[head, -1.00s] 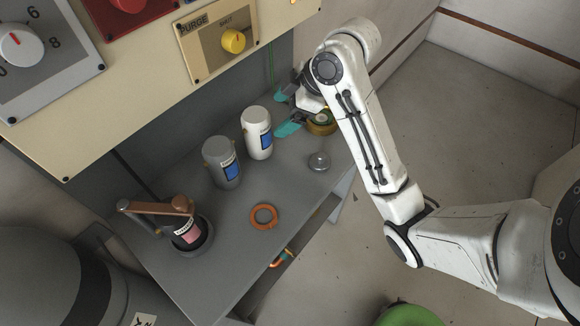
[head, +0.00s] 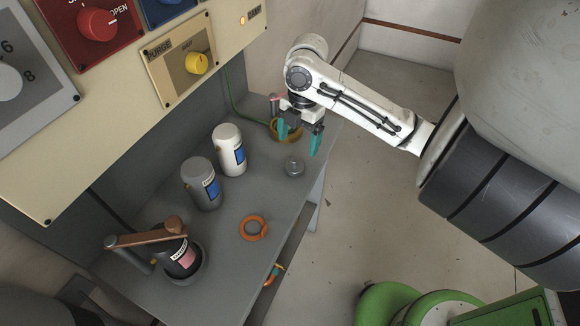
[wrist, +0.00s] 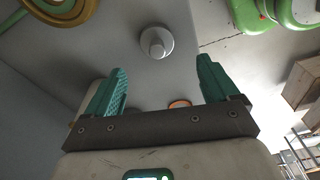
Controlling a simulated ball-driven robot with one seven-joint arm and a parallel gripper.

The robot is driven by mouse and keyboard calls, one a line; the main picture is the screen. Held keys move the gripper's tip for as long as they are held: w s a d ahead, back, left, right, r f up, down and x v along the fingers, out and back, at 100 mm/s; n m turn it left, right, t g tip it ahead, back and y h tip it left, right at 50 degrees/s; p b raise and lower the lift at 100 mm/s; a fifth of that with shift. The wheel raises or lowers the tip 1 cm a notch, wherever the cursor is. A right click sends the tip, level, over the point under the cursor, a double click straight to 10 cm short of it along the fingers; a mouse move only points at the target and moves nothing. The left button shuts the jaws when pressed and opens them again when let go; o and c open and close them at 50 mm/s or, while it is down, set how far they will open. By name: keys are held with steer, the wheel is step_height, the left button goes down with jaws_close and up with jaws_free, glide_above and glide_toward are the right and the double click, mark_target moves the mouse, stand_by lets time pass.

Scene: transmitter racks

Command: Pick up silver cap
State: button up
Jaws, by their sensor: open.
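The silver cap (head: 294,166) sits on the grey bench near its right edge in the head view. It is a small round disc with a raised knob. In the wrist view the cap (wrist: 156,42) lies beyond the fingertips, roughly centred between them. My gripper (head: 299,142) is above the bench close to the cap, with its two teal fingers apart and nothing between them. The open fingers also show in the wrist view (wrist: 163,80). The gripper does not touch the cap.
A brass ring (head: 272,129) lies behind the gripper. White (head: 230,150) and grey (head: 201,184) canisters stand to the left. An orange ring (head: 253,228) lies nearer the front. A copper clamp arm (head: 146,238) with a dark canister is at lower left. The control panel (head: 110,120) overhangs the bench.

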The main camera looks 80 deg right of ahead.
mark_target(295, 159)
steer(key=f, duration=0.5)
steer(key=f+p, duration=0.1)
steer(key=f, duration=0.2)
steer(key=shift+w+a, duration=0.35)
steer(key=shift+a, duration=0.05)
steer(key=shift+c, duration=0.3)
steer(key=c, duration=1.2)
